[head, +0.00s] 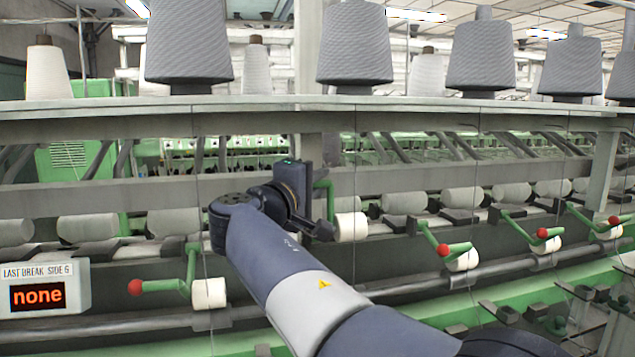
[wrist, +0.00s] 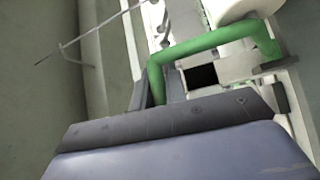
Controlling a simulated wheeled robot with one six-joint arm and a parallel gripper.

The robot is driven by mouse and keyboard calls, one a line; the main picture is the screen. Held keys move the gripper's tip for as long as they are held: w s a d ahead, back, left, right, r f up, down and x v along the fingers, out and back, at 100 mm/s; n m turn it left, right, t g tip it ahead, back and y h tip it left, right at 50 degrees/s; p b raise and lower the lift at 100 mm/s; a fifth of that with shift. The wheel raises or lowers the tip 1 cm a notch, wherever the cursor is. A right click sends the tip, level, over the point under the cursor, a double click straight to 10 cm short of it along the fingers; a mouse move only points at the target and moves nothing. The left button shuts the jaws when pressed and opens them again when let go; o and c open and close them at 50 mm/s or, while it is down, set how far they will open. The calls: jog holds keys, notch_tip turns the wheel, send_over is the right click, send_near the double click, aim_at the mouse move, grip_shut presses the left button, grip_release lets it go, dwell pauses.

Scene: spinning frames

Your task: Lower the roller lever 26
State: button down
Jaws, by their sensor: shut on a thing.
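The green roller lever (head: 329,200) at my gripper stands at the middle of the machine front, beside a white roller (head: 350,227). No number can be read on it. My gripper (head: 318,228) is at this lever and shut on it; my wrist and jaws hide its handle end in the head view. In the wrist view the bent green bar (wrist: 215,40) rises from behind the dark jaw edge and runs right towards a pale bracket. My gripper (wrist: 165,122) fills the lower part of that view, and the exact contact is hidden.
Similar green levers with red knobs stand to the left (head: 165,286) and right (head: 458,249). A long rail (head: 420,284) runs below them. Big grey cones (head: 355,45) stand on the shelf above. A display (head: 40,290) at left reads "none". A thin wire (wrist: 75,45) shows in the wrist view.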

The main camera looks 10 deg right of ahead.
aim_at(329, 200)
jog(key=shift+f, duration=0.15)
jog(key=s+f+m+h+b, duration=0.1)
jog(key=b, duration=0.5)
jog(key=s+f+m+t+h+b, duration=0.1)
jog(key=s+f+b, duration=0.1)
jog(key=b, duration=0.4)
jog(key=shift+s+f, duration=0.15)
jog(key=shift+s, duration=0.1)
jog(key=s+f+m+h+b, duration=0.4)
jog(key=f+m+b, duration=0.3)
jog(key=b, duration=1.3)
jog(key=shift+s+f+g+h, duration=0.3)
jog(key=shift+f+g+h, duration=0.15)
jog(key=shift+h, duration=0.25)
jog(key=shift+f, duration=0.2)
jog(key=c, duration=1.4)
grip_release()
jog(key=shift+r, duration=0.1)
jog(key=shift+c, duration=0.2)
